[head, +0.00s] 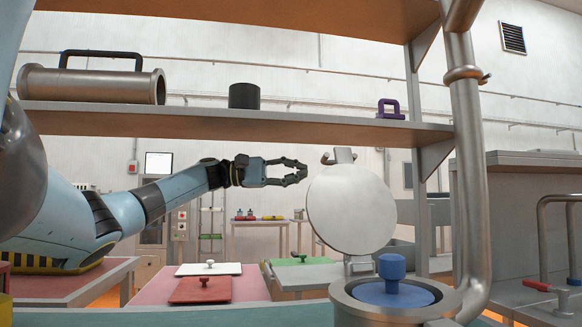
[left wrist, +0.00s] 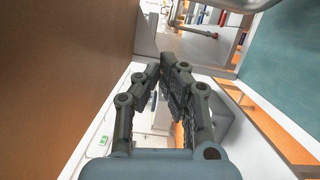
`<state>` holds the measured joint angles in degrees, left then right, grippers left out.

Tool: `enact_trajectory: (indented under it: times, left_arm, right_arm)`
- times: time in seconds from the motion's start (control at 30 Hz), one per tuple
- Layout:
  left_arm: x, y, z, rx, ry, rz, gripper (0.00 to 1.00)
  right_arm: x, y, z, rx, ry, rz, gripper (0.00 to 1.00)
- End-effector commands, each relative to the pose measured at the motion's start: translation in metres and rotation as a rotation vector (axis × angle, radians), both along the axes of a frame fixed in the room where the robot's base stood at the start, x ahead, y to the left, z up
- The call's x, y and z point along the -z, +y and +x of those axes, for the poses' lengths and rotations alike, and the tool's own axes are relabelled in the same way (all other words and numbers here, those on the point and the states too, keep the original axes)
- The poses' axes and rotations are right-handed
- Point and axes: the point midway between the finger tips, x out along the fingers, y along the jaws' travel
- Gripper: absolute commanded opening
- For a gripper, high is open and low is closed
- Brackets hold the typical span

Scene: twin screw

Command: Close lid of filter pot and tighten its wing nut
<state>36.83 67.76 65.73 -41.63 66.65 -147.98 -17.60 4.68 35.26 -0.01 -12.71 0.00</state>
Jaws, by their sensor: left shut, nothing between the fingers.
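The filter pot (head: 345,297) stands at the front right of the head view, open at the top. A blue insert with a knob (head: 392,284) sits inside it. The round metal lid (head: 352,208) stands raised, almost upright, above the pot's back left side. A small metal tab (head: 340,156) shows at the lid's top edge; I cannot make out the wing nut for sure. My left gripper (head: 301,172) is left of the lid's upper edge, shut and empty, apart from it. Its fingers also show in the left wrist view (left wrist: 168,68). My right gripper is not in view.
A shelf (head: 300,122) runs above my left arm, holding a metal cylinder (head: 90,84), a black cup (head: 244,96) and a purple part (head: 390,109). A thick vertical pipe (head: 467,150) stands right of the lid. A red lid (head: 201,290) and a white lid (head: 209,269) lie at lower left.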

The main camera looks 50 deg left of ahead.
Motion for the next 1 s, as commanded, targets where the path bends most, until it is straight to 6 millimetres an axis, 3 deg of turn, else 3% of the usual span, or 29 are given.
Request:
enact_trajectory:
  times: [0.03, 0.27, 0.6, 1.0]
  left_arm:
    - [-0.007, -0.009, 0.008, 0.004, -0.007, -0.005, 0.0]
    - [-0.007, -0.041, 0.045, 0.003, -0.004, -0.004, 0.0]
    - [-0.007, -0.071, 0.026, 0.0, 0.002, 0.003, 0.0]
    - [-0.009, -0.073, 0.025, 0.0, 0.0, 0.0, 0.0]
  right_arm:
    - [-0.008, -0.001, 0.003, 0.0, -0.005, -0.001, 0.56]
    - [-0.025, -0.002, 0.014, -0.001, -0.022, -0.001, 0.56]
    - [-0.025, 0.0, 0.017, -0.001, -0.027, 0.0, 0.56]
    - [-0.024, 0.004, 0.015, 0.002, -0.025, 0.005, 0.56]
